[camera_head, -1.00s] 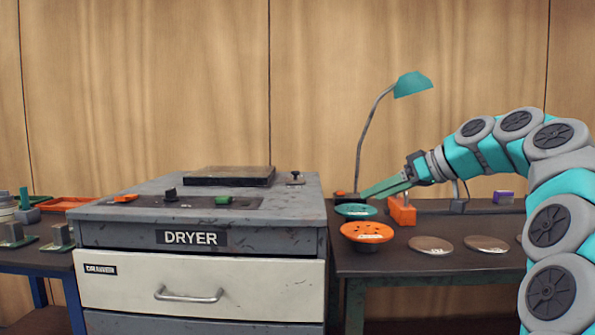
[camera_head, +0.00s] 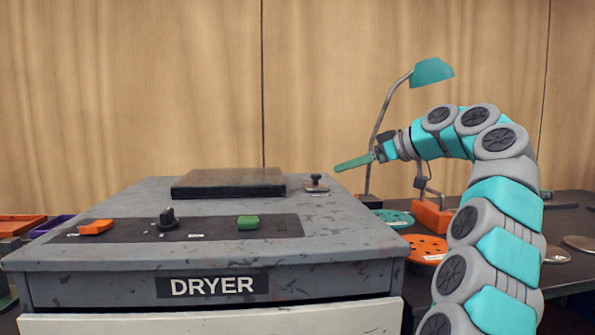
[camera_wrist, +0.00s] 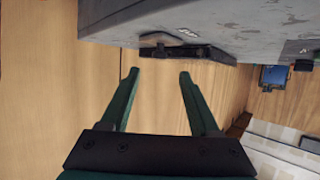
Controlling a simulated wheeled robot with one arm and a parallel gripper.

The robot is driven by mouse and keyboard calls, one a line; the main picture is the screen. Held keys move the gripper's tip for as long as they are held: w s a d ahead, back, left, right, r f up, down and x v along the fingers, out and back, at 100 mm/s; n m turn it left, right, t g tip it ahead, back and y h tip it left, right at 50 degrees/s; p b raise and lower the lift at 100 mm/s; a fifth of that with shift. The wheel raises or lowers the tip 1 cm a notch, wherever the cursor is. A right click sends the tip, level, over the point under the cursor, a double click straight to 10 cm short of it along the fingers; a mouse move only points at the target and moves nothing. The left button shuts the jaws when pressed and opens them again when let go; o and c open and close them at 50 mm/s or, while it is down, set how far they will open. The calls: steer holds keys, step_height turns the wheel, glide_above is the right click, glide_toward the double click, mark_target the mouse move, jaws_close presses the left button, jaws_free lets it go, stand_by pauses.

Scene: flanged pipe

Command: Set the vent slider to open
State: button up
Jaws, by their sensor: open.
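A small black knob on a pale metal plate, which looks like the vent slider (camera_head: 316,184), sits at the back right of the dryer top (camera_head: 345,222). Its marking is too small to read, so I cannot tell its setting. In the head view my gripper (camera_head: 340,167) is a little above and to the right of the knob, pointing left, apart from it. In the wrist view the gripper (camera_wrist: 159,72) is open with nothing between its fingers. The dryer's grey body (camera_wrist: 220,20) fills the top of that view.
A dark flat lid (camera_head: 228,183) lies left of the knob. The front panel carries an orange block (camera_head: 96,227), a black dial (camera_head: 168,219) and a green block (camera_head: 248,222). A teal lamp (camera_head: 432,72) and an orange disc (camera_head: 428,248) stand on the right table.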

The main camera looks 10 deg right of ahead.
mark_target(319, 175)
steer(key=shift+w+a, duration=0.35)
steer(key=x, duration=0.7)
jaws_close()
stand_by(1.2)
